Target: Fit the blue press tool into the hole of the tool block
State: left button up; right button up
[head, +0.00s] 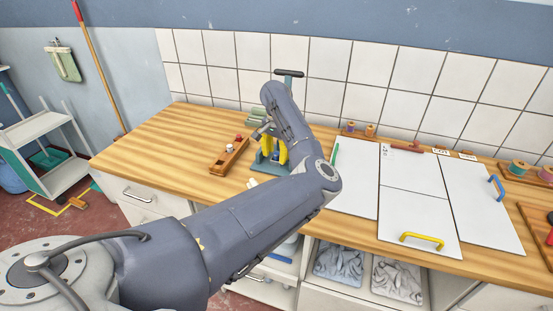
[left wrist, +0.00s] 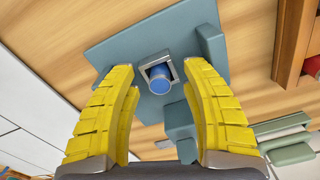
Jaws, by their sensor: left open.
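My left gripper (head: 275,151) is open and points down over the teal press base. In the left wrist view its two yellow fingers (left wrist: 158,100) are spread wide. The blue press tool (left wrist: 160,82), a short cylinder with a round blue top, shows between and beyond the fingertips. It is in a grey square frame (left wrist: 151,68) on the teal base plate (left wrist: 112,50); how deep it sits is unclear. The fingers look apart from it. A wooden block (head: 228,158) with a white and a red piece stands left of the press; I cannot tell which part is the tool block.
The teal press has a dark top handle (head: 289,73) behind my arm. White boards (head: 405,178) with a yellow handle (head: 422,241) and a blue handle (head: 497,187) lie to the right. Thread spools (head: 370,130) stand at the back. The tabletop (head: 150,140) at left is clear.

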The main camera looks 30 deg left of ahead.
pick_arm(q)
jog(key=shift+c, duration=0.3)
grip_shut()
jog(key=shift+r, duration=0.1)
